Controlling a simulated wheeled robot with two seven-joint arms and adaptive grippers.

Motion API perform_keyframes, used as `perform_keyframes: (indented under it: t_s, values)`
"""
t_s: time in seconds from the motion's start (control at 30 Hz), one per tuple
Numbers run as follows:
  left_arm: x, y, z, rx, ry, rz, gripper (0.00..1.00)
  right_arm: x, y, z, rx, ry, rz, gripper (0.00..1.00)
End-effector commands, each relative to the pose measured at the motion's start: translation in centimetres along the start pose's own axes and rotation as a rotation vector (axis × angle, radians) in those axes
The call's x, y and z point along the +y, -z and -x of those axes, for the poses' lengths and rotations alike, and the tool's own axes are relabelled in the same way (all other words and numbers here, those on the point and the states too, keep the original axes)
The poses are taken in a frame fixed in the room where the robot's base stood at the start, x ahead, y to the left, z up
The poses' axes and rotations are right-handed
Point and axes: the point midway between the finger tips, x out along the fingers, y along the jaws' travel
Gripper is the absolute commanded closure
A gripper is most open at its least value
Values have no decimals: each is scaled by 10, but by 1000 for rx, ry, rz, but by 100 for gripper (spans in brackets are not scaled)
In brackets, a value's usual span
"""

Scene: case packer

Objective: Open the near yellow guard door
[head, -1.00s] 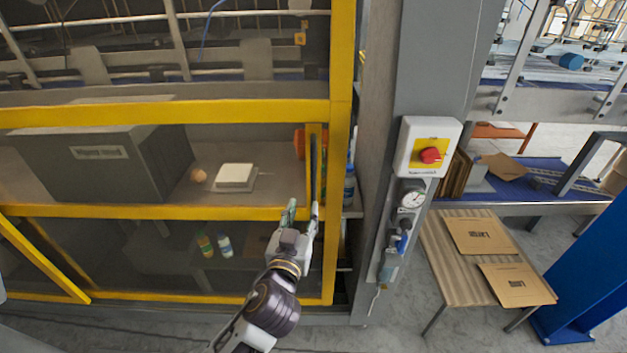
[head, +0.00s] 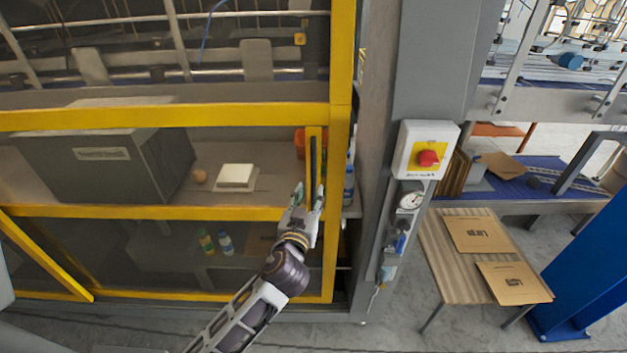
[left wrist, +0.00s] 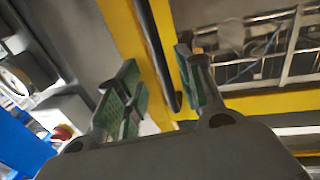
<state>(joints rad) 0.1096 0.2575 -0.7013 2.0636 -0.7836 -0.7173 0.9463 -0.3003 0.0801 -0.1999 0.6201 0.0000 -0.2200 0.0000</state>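The yellow guard door (head: 160,213) fills the left of the head view, with see-through panels between yellow bars. Its dark vertical handle (head: 314,158) sits on a yellow upright near the door's right edge. My left gripper (head: 308,193) is open at the lower end of this handle. In the left wrist view, the dark handle bar (left wrist: 157,45) runs down between the two green-padded fingers of the left gripper (left wrist: 158,88). Gaps show on both sides of the bar, so the fingers appear not to be closed on it. My right gripper is not in view.
A grey post right of the door carries a red switch on a yellow plate (head: 428,158) and a gauge (head: 410,201). A low table (head: 447,270) with flat cardboard stands further right, beside a blue column (head: 590,270). Behind the panels are a grey box (head: 95,165) and bottles.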

Motion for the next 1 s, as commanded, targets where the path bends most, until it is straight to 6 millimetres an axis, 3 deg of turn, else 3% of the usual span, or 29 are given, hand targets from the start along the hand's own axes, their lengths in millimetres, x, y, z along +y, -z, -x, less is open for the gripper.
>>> perform_keyframes:
  t_s: [0.6,1.0]
  values:
    - [0,1,-54,0,0,-1,63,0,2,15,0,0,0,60]
    - [0,0,-65,0,0,1,63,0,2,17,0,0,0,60]
